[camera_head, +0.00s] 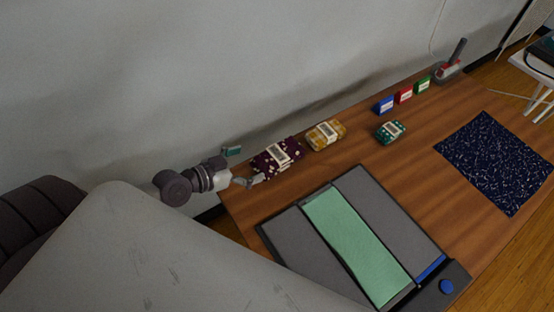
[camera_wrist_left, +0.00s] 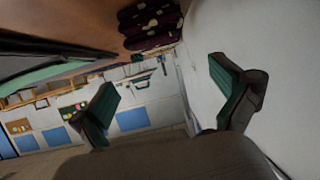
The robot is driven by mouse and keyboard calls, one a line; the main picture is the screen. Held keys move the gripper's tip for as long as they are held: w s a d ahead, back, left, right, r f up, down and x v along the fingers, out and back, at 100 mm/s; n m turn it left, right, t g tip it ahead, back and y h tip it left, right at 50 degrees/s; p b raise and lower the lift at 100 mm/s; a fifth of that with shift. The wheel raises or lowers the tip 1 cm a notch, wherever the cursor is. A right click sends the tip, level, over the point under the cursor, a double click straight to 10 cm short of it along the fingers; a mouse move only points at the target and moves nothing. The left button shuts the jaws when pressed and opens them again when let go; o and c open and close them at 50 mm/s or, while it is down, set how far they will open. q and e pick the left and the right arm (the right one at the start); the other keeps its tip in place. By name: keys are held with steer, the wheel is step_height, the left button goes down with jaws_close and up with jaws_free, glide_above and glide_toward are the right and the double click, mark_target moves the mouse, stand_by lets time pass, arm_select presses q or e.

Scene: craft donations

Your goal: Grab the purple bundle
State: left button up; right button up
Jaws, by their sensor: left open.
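The purple bundle (camera_head: 276,158) is dark purple with pale dots and a white label band. It lies on the wooden table near its left edge, by the wall. In the left wrist view it shows at the top (camera_wrist_left: 150,24), beyond the fingertips. My left gripper (camera_head: 254,181) is just left of the bundle, close to it in the head view; whether it touches is not clear. In the left wrist view the two fingers (camera_wrist_left: 168,86) stand wide apart with nothing between them. My right gripper is not in view.
A yellow bundle (camera_head: 326,135) lies right beside the purple one, and a green bundle (camera_head: 391,132) farther right. A grey folding board with a green strip (camera_head: 355,243) fills the front of the table. Dark blue speckled cloth (camera_head: 495,160) lies at right. The wall (camera_head: 200,70) runs close behind.

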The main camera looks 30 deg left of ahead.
mark_target(273, 156)
arm_select(q)
steer(key=x, duration=0.6)
steer(key=shift+b, duration=0.3)
steer(key=x, duration=0.2)
steer(key=b+x, duration=0.1)
steer(key=x, duration=0.2)
steer(key=shift+a+f, duration=0.15)
steer(key=shift+f, duration=0.2)
steer(key=shift+s, duration=0.1)
steer(key=c, duration=1.2)
